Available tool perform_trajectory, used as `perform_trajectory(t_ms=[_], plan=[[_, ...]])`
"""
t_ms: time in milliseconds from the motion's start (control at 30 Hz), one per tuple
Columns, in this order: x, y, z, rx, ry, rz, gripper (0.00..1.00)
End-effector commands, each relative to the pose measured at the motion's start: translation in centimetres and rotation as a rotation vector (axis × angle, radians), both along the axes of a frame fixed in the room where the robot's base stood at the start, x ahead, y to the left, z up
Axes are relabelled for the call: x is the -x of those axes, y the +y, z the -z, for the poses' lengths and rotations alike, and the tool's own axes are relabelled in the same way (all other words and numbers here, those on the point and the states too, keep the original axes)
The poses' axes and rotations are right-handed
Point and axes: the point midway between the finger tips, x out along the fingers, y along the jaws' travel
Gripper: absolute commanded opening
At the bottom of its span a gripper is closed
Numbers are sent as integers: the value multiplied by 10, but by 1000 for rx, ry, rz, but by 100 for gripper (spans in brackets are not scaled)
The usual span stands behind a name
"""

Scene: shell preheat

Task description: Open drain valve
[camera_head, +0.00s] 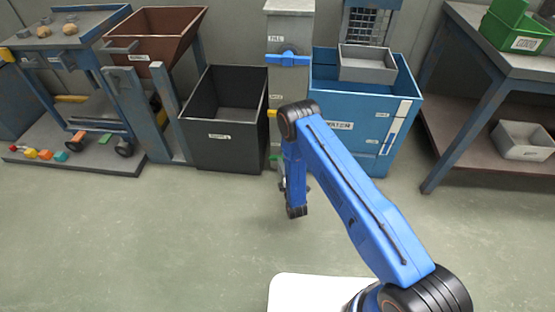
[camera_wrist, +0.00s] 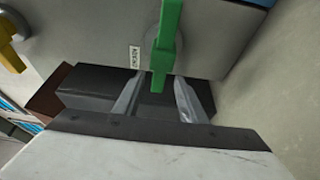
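The drain valve's green handle (camera_wrist: 167,35) hangs in front of the grey housing in the wrist view, beside an upside-down label (camera_wrist: 134,57) that seems to read DRAIN. My gripper (camera_wrist: 158,82) is open, with its two grey fingers apart. The lower end of the green handle shows between the fingertips, with a gap on each side; I cannot tell whether it is at their depth. In the head view my blue arm reaches down in front of the grey column (camera_head: 289,35) and hides most of the drain valve and my gripper.
A blue FILL valve handle (camera_head: 288,58) sits higher on the column. A yellow handle (camera_wrist: 10,45) shows at left in the wrist view. A black bin (camera_head: 223,142) stands left of the column, a blue water tank (camera_head: 350,150) right. The floor in front is clear.

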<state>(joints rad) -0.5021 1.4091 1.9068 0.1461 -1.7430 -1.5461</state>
Motion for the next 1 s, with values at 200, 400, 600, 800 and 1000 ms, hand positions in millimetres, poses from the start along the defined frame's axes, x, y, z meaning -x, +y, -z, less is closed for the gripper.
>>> perform_trajectory(t_ms=[200,400,600,800,1000], plan=[[-33,12,-1,-2,-2,0,38],[-51,19,0,-2,-2,-1,38],[-56,21,0,-1,0,-1,38],[-56,21,0,-1,0,-1,35],[-55,21,0,-1,0,-1,0]])
